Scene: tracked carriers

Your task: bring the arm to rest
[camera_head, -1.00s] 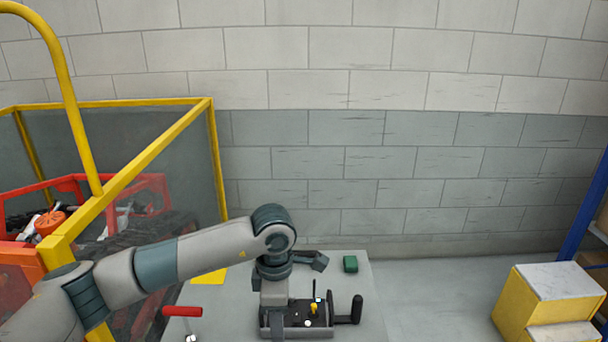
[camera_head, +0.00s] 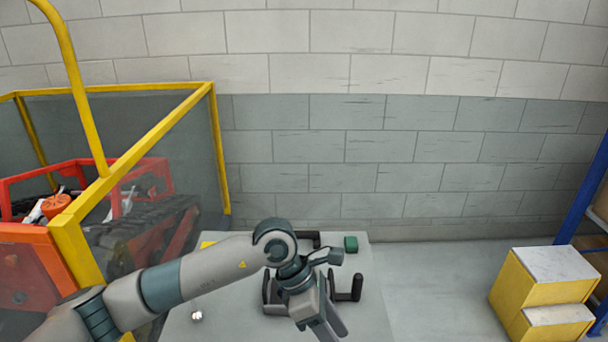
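My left arm comes in from the lower left and reaches over the grey table (camera_head: 372,318). My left gripper (camera_head: 328,330) hangs from its wrist and points down and to the right in front of the control box. I cannot tell whether its fingers are apart or together. The control box (camera_head: 270,297) is mostly hidden behind the wrist and gripper; a black handle (camera_head: 356,289) shows at its right side. My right gripper is not in view.
A green block (camera_head: 351,243) lies at the table's back edge. A yellow-framed enclosure (camera_head: 150,140) with a red tracked machine (camera_head: 40,255) stands at left. Floor between table and boxes is clear.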

